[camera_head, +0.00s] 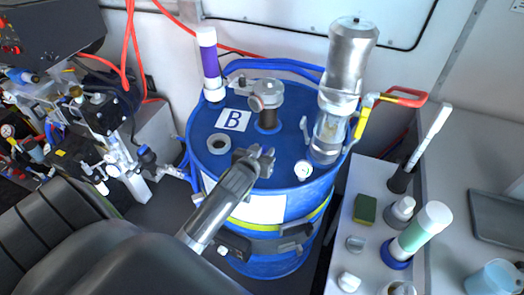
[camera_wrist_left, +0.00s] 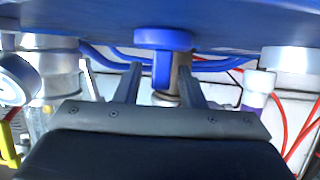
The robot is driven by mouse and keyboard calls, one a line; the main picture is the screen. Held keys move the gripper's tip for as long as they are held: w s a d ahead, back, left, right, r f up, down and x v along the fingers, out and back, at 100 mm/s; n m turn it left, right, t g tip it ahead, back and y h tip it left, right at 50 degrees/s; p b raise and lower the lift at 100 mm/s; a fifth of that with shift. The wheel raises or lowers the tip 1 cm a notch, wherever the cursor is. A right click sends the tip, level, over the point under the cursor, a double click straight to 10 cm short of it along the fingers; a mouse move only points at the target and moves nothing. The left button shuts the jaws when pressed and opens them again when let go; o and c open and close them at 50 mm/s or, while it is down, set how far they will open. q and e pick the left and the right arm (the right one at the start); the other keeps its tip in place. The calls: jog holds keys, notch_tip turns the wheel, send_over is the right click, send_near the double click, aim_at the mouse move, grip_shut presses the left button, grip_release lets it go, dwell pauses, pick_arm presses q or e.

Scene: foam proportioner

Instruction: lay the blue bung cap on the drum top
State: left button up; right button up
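The blue drum (camera_head: 285,235) stands in the middle of the head view, with its top (camera_head: 201,132) facing up. My left gripper (camera_head: 255,160) is over the front part of the drum top. The blue bung cap (camera_wrist_left: 162,40) shows in the left wrist view, which looks upside down, as a disc with a narrow grip tab. The disc meets the blue drum surface (camera_wrist_left: 60,15) in that view, though I cannot tell whether they touch. The tab is between my two fingers (camera_wrist_left: 160,85), with gaps on both sides. In the head view the gripper hides the cap. My right gripper is not in view.
A bench with a sponge (camera_head: 365,209) and bottles stands right.

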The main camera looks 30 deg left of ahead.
pick_arm(q)
jog(key=shift+s+r, duration=0.1)
jog(key=shift+r, duration=0.05)
jog(key=b+v, duration=0.1)
jog(key=v, duration=1.1)
jog(key=shift+b, duration=0.35)
